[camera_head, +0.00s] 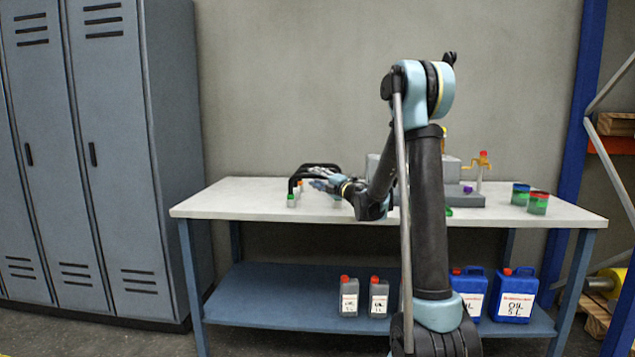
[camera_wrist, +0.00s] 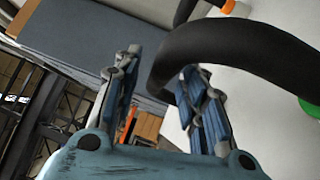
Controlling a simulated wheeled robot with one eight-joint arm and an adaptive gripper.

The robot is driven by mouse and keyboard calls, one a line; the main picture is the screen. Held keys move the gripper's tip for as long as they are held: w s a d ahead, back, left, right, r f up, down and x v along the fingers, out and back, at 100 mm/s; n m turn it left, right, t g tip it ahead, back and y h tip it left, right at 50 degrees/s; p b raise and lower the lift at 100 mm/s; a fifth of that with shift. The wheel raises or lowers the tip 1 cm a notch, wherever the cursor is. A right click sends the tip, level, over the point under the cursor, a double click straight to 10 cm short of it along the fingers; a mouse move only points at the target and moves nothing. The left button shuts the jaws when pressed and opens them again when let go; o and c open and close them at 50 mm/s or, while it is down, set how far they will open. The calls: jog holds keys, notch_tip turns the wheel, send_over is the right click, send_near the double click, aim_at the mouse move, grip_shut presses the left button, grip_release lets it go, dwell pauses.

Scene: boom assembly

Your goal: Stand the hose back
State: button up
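The hose (camera_head: 318,165) is a black arched tube at the left part of the table top. In the wrist view the thick black hose (camera_wrist: 235,48) curves in front of my fingers. My gripper (camera_head: 318,180) is at the hose in the head view. In the wrist view my gripper (camera_wrist: 160,75) has its fingers spread apart. The hose's bend overlaps the right finger, and a gap shows between it and the left finger. I cannot tell whether they touch. Small fittings with a green end (camera_head: 291,201) and an orange end (camera_wrist: 228,6) show near the hose.
The white table (camera_head: 235,205) has a grey machine (camera_head: 468,190) behind my arm and two cans (camera_head: 538,203) at the right. Grey bottles (camera_head: 348,297) and blue oil canisters (camera_head: 514,295) stand on the lower shelf. Lockers (camera_head: 105,150) stand at the left. The table's left end is clear.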

jog(key=v, duration=1.2)
jog(key=s+d+r+m+t+h, duration=0.2)
jog(key=d+m+h, duration=0.5)
jog(key=d+m, duration=0.15)
jog(key=s+d+r+m+t+h, duration=0.2)
jog(key=d+m+h, duration=0.4)
jog(key=d+m, duration=0.25)
jog(key=s+d+f+m+g+h, duration=0.3)
jog(key=s+d+f+m+h, duration=0.15)
jog(key=s, duration=0.25)
jog(key=s+a+f+m+g+y, duration=0.1)
jog(key=s+f+g, duration=0.3)
jog(key=s, duration=0.7)
jog(key=s+a+f+m+g+y, duration=0.1)
jog(key=s+f+m+g, duration=0.2)
jog(key=s+f, duration=0.6)
jog(key=s+a+f+m+g+y, duration=0.1)
jog(key=s+f+m+g, duration=0.2)
jog(key=s, duration=1)
notch_tip(320, 180, down, 4)
jog(key=g, duration=0.2)
jog(key=shift+a+g+y, duration=0.3)
jog(key=shift+a+y, duration=0.05)
jog(key=shift+a, duration=0.05)
